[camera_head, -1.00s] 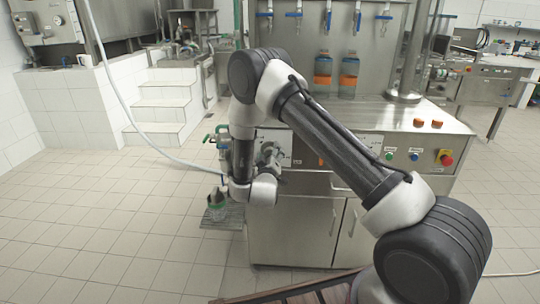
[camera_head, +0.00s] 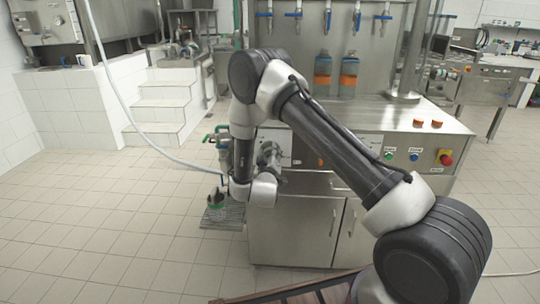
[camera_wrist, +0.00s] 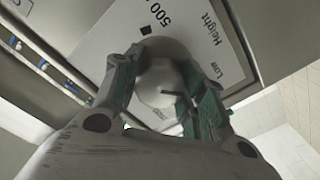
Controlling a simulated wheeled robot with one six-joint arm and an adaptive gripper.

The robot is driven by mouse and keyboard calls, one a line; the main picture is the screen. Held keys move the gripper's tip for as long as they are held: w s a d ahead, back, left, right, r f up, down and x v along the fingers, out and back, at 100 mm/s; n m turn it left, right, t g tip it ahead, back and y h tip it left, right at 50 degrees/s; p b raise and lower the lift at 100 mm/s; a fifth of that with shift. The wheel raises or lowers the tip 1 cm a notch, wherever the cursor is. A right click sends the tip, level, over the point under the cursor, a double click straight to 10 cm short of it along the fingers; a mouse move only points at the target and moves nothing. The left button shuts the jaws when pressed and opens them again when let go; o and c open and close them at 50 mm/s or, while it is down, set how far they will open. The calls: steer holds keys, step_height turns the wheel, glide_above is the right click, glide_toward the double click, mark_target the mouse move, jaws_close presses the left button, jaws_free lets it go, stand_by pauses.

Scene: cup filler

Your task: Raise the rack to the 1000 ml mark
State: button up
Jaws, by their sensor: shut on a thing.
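In the wrist view a round pale knob (camera_wrist: 158,78) stands out from a white scale plate (camera_wrist: 205,25). The plate carries the printed words "500", "Height" and "Low", partly cut off and tilted. My gripper (camera_wrist: 162,92) is shut around the knob, with one green-edged finger on each side. In the head view my gripper (camera_head: 270,156) is at the left of the machine's front, by the white plate (camera_head: 280,138). The fingers and knob are too small to tell apart there. I cannot make out the rack itself or a 1000 ml mark.
Two bottles with orange bands (camera_head: 348,75) stand below the blue-handled taps (camera_head: 356,18). Push buttons and a red stop knob (camera_head: 446,158) sit at the right of the cabinet (camera_head: 290,230). A floor grate (camera_head: 235,216) lies at its left. Open tiled floor lies further left.

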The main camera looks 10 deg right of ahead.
steer(key=m, duration=0.7)
steer(key=shift+m, duration=0.3)
steer(key=m, duration=0.3)
steer(key=shift+a+m, duration=0.1)
steer(key=shift+m, duration=2.1)
steer(key=shift+w, duration=0.1)
steer(key=o, duration=1)
steer(key=shift+o, duration=0.2)
